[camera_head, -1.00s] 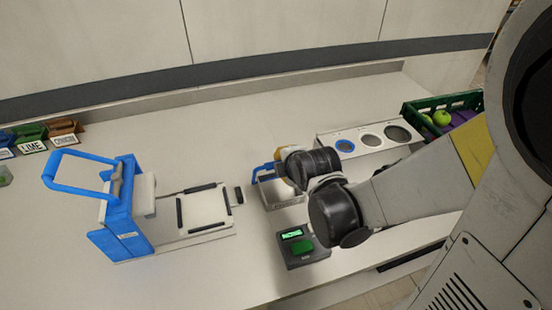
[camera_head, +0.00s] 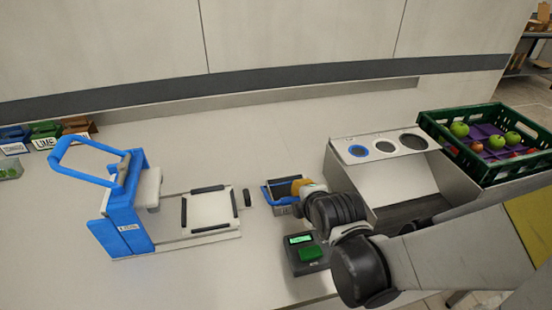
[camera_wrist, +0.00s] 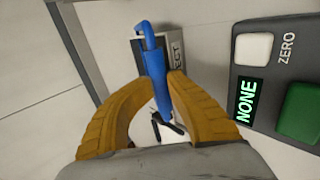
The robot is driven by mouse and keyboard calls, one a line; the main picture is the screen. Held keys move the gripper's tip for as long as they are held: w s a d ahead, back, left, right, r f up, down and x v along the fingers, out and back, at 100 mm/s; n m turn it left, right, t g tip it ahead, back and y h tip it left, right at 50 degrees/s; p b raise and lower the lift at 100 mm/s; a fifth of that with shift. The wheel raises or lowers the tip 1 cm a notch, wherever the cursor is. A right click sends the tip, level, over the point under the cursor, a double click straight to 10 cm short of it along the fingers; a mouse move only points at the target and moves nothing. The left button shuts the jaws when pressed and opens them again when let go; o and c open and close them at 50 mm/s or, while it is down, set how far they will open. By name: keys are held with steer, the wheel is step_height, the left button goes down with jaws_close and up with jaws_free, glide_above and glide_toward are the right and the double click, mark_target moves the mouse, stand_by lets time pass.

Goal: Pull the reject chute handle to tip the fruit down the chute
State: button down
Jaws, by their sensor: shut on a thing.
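The reject chute (camera_head: 284,208) is a small box on the counter, left of my gripper (camera_head: 301,185) in the head view. Its blue handle (camera_head: 268,197) sits low along the box's left side. In the wrist view the blue handle (camera_wrist: 152,62) runs between my orange fingers, and my gripper (camera_wrist: 160,92) is shut on it. The chute box (camera_wrist: 178,62) shows beside it with a partly hidden label ending in "ECT". The chute's inside looks dark in the head view, and I see no fruit there.
A grey control box (camera_head: 305,255) with a green button stands close in front; its display reads "NONE" in the wrist view. A blue press (camera_head: 125,210) stands left. A sizing chute with round holes (camera_head: 385,147) and a green crate (camera_head: 480,165) of apples stand right.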

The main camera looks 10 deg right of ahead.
steer(key=shift+f, duration=0.1)
stand_by(0.3)
steer(key=c, duration=1.3)
jaws_free()
steer(key=shift+s, duration=0.1)
steer(key=shift+v, duration=6)
steer(key=s+m+g, duration=0.1)
steer(key=m, duration=0.5)
steer(key=s+m, duration=0.1)
steer(key=m, duration=0.5)
steer(key=s+m+g, duration=0.1)
steer(key=m, duration=0.5)
steer(key=shift+s+d+r+g, duration=0.1)
steer(key=shift+s+r+g, duration=0.2)
steer(key=shift+r, duration=0.1)
